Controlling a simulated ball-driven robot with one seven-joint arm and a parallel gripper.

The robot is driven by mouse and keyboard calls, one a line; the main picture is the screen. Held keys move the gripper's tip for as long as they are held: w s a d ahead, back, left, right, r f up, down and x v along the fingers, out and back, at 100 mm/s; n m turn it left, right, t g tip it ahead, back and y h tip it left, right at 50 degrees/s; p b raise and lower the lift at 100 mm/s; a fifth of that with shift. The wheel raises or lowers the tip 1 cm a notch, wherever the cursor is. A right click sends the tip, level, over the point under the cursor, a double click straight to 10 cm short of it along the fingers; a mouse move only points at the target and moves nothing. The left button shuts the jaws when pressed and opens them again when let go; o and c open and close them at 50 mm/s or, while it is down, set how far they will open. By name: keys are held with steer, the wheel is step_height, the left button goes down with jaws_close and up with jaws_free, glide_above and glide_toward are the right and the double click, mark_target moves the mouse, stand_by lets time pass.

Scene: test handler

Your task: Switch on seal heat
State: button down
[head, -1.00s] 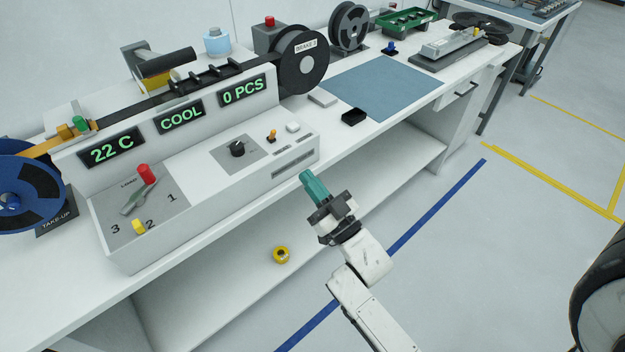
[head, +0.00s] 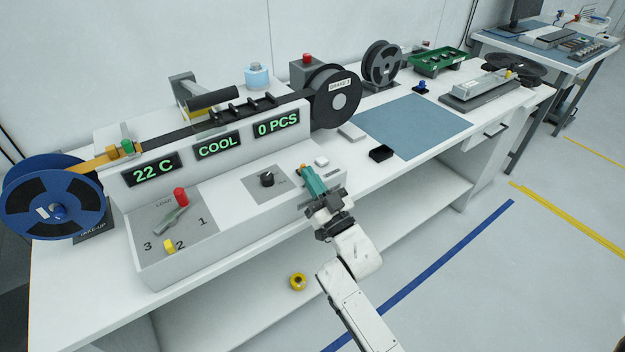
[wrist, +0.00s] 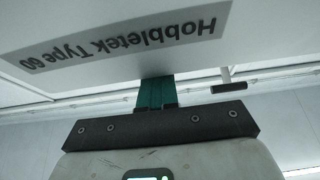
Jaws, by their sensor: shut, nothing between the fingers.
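The white machine (head: 225,235) stands on the bench, its displays reading 22 C, COOL and 0 PCS. On its top panel are a black knob (head: 267,179), a white button (head: 321,161) and a small orange-tipped switch (head: 303,167). My gripper (head: 307,174) has teal fingers, shut and empty, at the front edge of that panel. It overlaps the switch in the head view and hides its base; I cannot tell whether they touch. The seal heat label is not readable.
A lever (head: 172,220) with a red knob (head: 180,196) and a yellow knob (head: 169,245) is at the machine's left. A black tray (head: 381,153) and blue mat (head: 415,125) lie to the right. A yellow roll (head: 298,282) is on the lower shelf.

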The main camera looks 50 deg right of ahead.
steer(key=shift+r+g+p, duration=0.2)
steer(key=shift+g+p, duration=0.1)
steer(key=shift+p, duration=0.25)
steer(key=shift+r+p, duration=0.1)
steer(key=shift+p, duration=0.2)
steer(key=shift+w+r+g+y+p, duration=0.2)
steer(key=shift+g+y+p, duration=0.1)
steer(key=shift+g+p, duration=0.2)
steer(key=shift+w+r+p, duration=0.1)
steer(key=shift+r+p, duration=0.1)
steer(key=shift+p, duration=0.1)
steer(key=shift+w+d+r+b, duration=0.25)
steer(key=shift+w+r+b, duration=0.05)
steer(key=shift+w+r, duration=0.35)
steer(key=shift+f, duration=0.1)
steer(key=shift+s, duration=0.1)
